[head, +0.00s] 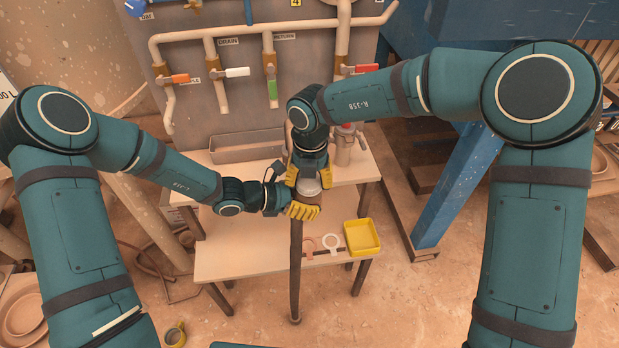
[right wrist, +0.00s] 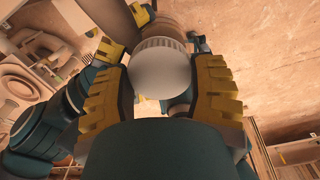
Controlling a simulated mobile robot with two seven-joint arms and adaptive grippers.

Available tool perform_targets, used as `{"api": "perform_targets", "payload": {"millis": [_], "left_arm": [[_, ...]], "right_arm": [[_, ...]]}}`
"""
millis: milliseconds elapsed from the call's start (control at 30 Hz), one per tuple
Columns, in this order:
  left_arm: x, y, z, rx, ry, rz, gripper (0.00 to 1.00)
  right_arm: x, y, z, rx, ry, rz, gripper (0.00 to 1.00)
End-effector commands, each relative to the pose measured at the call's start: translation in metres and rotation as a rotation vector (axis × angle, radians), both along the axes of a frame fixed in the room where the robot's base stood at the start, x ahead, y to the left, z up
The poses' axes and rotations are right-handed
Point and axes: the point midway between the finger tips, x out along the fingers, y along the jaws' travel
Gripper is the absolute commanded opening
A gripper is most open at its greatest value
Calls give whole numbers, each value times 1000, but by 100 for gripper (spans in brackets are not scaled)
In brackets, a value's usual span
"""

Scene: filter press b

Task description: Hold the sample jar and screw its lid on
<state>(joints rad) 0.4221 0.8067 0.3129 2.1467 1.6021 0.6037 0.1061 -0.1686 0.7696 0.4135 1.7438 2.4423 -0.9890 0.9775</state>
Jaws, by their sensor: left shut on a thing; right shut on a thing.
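My right gripper (head: 309,176) comes down from above and is shut on the pale, ribbed round lid (right wrist: 163,68). In the right wrist view the lid lies between the yellow fingers of the right gripper (right wrist: 163,85). In the head view the pale lid (head: 308,187) shows just below that gripper. My left gripper (head: 302,210) reaches in from the left, right below it, and is shut on the sample jar, mostly hidden by the fingers. A brownish part of the jar (right wrist: 178,27) shows behind the lid. I cannot tell whether the threads are engaged.
A grey trough (head: 247,148) and a metal vessel (head: 344,150) stand behind, under valve pipes (head: 265,33). The bench's left is clear.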

Motion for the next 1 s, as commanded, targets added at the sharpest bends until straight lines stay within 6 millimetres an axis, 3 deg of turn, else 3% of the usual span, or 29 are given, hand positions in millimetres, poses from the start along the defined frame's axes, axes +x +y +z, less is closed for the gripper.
{"api": "perform_targets", "payload": {"millis": [1000], "left_arm": [[0,0,0,0,0,1,0]], "right_arm": [[2,2,-1,-13,13,-1983,50]]}}
